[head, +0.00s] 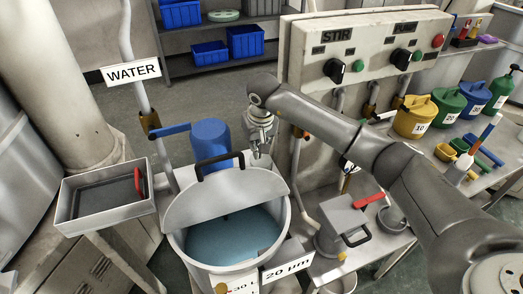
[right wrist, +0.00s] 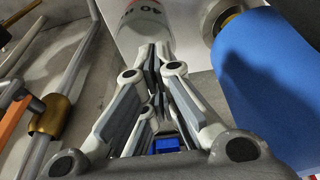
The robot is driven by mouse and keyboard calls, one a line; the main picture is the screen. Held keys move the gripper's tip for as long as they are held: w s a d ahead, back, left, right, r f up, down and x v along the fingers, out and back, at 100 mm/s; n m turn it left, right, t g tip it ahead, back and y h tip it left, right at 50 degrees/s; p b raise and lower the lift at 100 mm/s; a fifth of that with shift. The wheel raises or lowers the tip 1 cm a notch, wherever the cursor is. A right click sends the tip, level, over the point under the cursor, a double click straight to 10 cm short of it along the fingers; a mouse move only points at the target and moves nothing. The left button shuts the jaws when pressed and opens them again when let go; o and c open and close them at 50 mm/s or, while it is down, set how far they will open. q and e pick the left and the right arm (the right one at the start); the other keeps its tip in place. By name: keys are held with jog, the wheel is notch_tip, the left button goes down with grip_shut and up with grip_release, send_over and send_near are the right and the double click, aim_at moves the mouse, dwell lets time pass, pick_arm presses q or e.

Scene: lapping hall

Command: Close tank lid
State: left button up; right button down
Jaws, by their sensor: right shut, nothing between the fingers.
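The tank (head: 177,240) is a round pale vessel at the lower middle of the head view, with blue liquid (head: 230,238) showing in its front part. A grey lid plate (head: 225,201) with a straight front edge covers the rear part; I cannot tell its exact tilt. A black handle (head: 221,159) is at its back edge. My right gripper (head: 260,150) is shut and empty, just right of the handle and apart from it. In the right wrist view, its fingers (right wrist: 158,55) are together. My left gripper is not in view.
A blue cylinder (head: 209,142) stands behind the lid; a blue cylinder also shows in the wrist view (right wrist: 262,75). A WATER pipe (head: 138,75) and tray (head: 75,216) are at left. The control panel (head: 370,50) stands behind my right arm. A red-handled box (head: 345,219) is at right.

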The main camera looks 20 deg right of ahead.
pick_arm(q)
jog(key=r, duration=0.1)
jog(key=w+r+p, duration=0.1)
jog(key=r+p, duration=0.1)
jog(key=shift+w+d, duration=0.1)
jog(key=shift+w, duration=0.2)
pick_arm(e)
jog(key=s, duration=0.4)
jog(key=shift+r, duration=0.1)
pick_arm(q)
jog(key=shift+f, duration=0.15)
pick_arm(e)
jog(key=shift+d, duration=0.15)
